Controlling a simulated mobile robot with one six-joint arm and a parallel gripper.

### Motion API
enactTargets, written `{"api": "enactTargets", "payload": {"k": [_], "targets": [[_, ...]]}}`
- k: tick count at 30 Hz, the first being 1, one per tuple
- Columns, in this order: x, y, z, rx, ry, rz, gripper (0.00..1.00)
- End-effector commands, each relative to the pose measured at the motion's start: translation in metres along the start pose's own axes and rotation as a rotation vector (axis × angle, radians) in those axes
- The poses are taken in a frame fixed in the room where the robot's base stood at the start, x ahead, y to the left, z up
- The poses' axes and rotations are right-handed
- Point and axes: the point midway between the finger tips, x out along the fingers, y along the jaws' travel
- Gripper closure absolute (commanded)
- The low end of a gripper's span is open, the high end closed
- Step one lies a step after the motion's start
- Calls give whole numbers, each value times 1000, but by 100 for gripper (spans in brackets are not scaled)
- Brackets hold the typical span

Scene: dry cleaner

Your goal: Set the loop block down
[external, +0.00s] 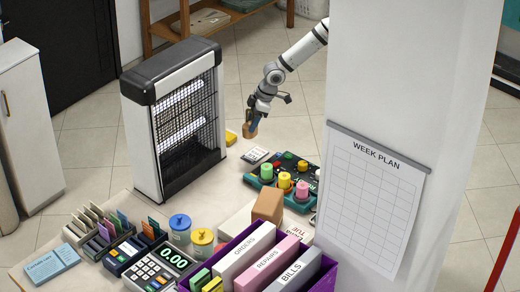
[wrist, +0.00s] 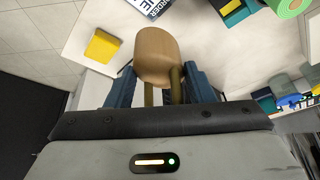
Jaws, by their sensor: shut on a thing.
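The loop block is a tan, wood-coloured piece (external: 250,130) in my gripper (external: 254,121). In the wrist view the block (wrist: 158,52) sits between the two blue fingers of my gripper (wrist: 160,82), with its rounded body beyond the fingertips and narrow darker strips running back between them. My gripper is shut on it. In the external view my gripper points down near the far edge of the counter (external: 222,180), to the right of the tall heater. Whether the block touches the counter is hard to tell.
A yellow block (external: 231,138) lies left of the held block. A small card device (external: 255,155) and a teal tray (external: 262,183) with coloured spools stand nearer. The tall heater (external: 176,120) is an obstacle at left; a white pillar (external: 390,90) stands at right.

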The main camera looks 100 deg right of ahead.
Motion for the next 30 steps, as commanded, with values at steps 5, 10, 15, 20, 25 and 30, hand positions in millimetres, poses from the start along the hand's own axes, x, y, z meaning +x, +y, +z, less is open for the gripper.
{"api": "enactTargets", "payload": {"k": [5, 10, 15, 20, 25, 30], "targets": [[13, -29, -46, -72, -3, -28, 76], [32, -77, -100, -180, -8, -71, 76], [54, -133, -144, -294, -12, -119, 76], [72, -183, -170, -391, -13, -160, 76], [84, -218, -184, -459, -11, -191, 76], [95, -232, -184, -486, -14, -203, 76]]}}
